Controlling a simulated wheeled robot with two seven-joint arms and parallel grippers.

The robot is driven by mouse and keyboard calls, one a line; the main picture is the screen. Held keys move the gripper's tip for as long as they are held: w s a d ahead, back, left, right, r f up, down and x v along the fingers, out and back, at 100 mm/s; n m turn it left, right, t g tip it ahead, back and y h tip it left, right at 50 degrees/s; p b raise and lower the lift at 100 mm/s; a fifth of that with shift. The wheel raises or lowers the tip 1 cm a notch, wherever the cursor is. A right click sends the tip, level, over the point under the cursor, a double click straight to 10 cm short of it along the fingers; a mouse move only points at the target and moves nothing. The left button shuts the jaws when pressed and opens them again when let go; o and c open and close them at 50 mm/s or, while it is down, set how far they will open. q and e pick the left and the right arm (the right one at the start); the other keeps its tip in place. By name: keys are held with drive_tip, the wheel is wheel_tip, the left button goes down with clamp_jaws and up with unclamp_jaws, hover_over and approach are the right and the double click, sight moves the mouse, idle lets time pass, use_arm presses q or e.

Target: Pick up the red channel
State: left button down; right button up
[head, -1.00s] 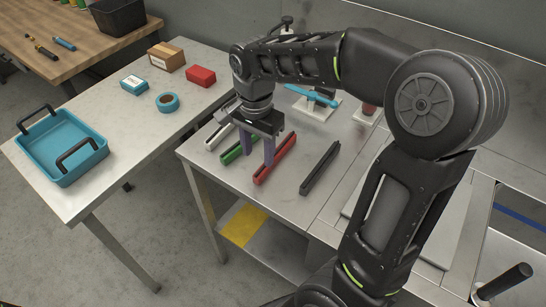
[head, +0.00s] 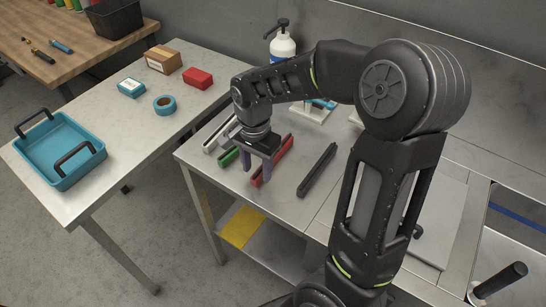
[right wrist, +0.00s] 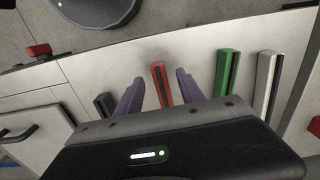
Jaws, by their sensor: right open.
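The red channel (head: 283,150) lies on the metal table between a green channel (head: 229,157) and a black channel (head: 317,169). My right gripper (head: 255,176) is open and points down at the red channel's near part. In the right wrist view the red channel (right wrist: 162,84) shows between the two purple fingers (right wrist: 160,98), with a gap on each side. Whether the fingertips reach down beside it is unclear. The gripper hides part of the red and green channels in the head view. My left gripper is not in view.
A white channel (head: 219,134) lies left of the green one. A pump bottle (head: 283,45) stands at the back. The left table holds a teal tray (head: 88,178), blue tape (head: 164,105), a red box (head: 197,77) and a cardboard box (head: 163,59).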

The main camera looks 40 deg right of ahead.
drive_tip(key=shift+f, duration=0.9)
clamp_jaws()
